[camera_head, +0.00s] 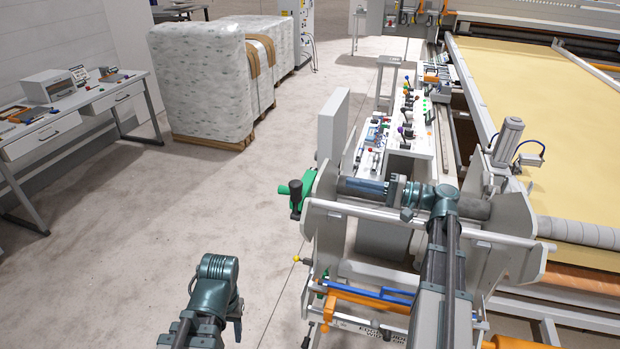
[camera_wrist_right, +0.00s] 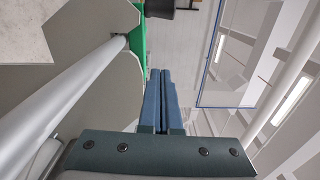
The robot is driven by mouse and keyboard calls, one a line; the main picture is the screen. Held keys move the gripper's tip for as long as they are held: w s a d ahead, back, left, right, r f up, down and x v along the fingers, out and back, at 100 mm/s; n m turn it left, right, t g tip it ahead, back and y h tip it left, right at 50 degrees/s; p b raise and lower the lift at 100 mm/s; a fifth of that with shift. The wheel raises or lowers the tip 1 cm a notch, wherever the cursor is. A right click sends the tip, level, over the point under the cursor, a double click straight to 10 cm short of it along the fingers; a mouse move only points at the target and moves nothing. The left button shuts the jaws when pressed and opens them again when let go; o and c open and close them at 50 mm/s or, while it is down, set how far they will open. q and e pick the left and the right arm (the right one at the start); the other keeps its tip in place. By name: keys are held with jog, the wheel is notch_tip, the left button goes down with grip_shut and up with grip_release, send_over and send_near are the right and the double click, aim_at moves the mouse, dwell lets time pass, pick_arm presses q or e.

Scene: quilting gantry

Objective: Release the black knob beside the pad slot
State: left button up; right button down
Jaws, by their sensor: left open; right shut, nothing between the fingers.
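I cannot make out the pad slot for sure. My right gripper (camera_head: 354,186) is behind the grey plate's edge, to the right of the black knob and apart from it, with its fingers pointing left. In the right wrist view its blue fingers (camera_wrist_right: 160,78) lie together with nothing between them. The green part (camera_wrist_right: 137,48) shows just beyond them.
Grey end plates and a white bar (camera_head: 430,222) surround my right gripper. A white bench (camera_head: 425,150) with coloured knobs lies beyond. A yellow cloth bed (camera_head: 540,95) is at the right. Wrapped pallets (camera_head: 200,85) and a desk (camera_head: 70,118) stand left; the floor between is clear.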

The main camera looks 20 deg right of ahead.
aim_at(296, 200)
jog(key=shift+s+r, duration=0.15)
jog(key=shift+s, duration=0.25)
pick_arm(q)
jog(key=shift+s+r, duration=0.15)
jog(key=shift+s, duration=0.1)
pick_arm(e)
jog(key=shift+w+a, duration=0.55)
jog(key=shift+a, duration=1.35)
jog(key=shift+w+a, duration=0.6)
jog(key=shift+a, duration=1.3)
jog(key=shift+w+a, duration=0.55)
jog(key=shift+a, duration=1.35)
jog(key=shift+s, duration=0.1)
jog(key=shift+s+a+r+n, duration=0.1)
jog(key=shift+s+a+n, duration=0.1)
jog(key=shift+n, duration=0.2)
